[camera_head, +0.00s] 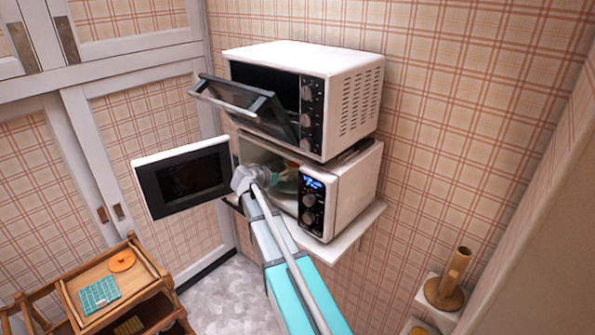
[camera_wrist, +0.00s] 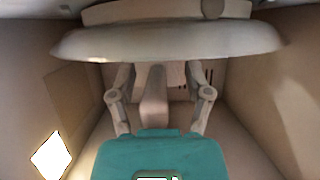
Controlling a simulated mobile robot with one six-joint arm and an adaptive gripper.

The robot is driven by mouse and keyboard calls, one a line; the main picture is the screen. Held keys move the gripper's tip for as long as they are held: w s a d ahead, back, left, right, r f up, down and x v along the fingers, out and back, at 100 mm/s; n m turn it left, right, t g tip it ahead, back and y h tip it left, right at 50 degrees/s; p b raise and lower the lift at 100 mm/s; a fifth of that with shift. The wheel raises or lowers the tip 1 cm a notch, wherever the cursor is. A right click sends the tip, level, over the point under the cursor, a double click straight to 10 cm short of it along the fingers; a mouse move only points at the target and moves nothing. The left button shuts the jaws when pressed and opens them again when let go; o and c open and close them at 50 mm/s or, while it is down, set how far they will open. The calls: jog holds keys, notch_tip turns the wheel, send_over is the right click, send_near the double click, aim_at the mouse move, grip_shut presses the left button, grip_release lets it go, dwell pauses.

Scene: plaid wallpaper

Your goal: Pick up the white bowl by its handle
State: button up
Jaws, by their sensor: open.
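The white bowl (camera_wrist: 165,42) spans the top of the wrist view as a wide, pale, shaded shape. Its handle (camera_wrist: 154,108) extends from it toward my gripper (camera_wrist: 160,78). The two fingers are open, one on each side of the handle, with visible gaps between them and it. I cannot tell how deep the handle lies between them. In the head view, my gripper (camera_head: 286,184) is inside the lower microwave (camera_head: 343,192), whose door is open. The forearm and microwave wall hide most of the bowl there.
The microwave door (camera_head: 186,178) swings out left of my arm. A toaster oven (camera_head: 347,95) stands on top, its door (camera_head: 245,105) tilted open above my wrist. The microwave walls surround the gripper closely. A wooden cart (camera_head: 115,285) stands lower left.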

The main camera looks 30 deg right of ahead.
grip_shut()
jog(key=shift+r+p, duration=0.5)
dwell(0.7)
jog(key=shift+r+p, duration=1.5)
jog(key=a, duration=0.1)
jog(key=s+a, duration=0.1)
jog(key=a, duration=0.1)
jog(key=shift+s+a+f, duration=0.2)
jog(key=shift+f, duration=0.05)
jog(key=s+a, duration=0.5)
jog(key=a, duration=0.8)
jog(key=shift+s+a, duration=0.15)
jog(key=shift+a, duration=0.05)
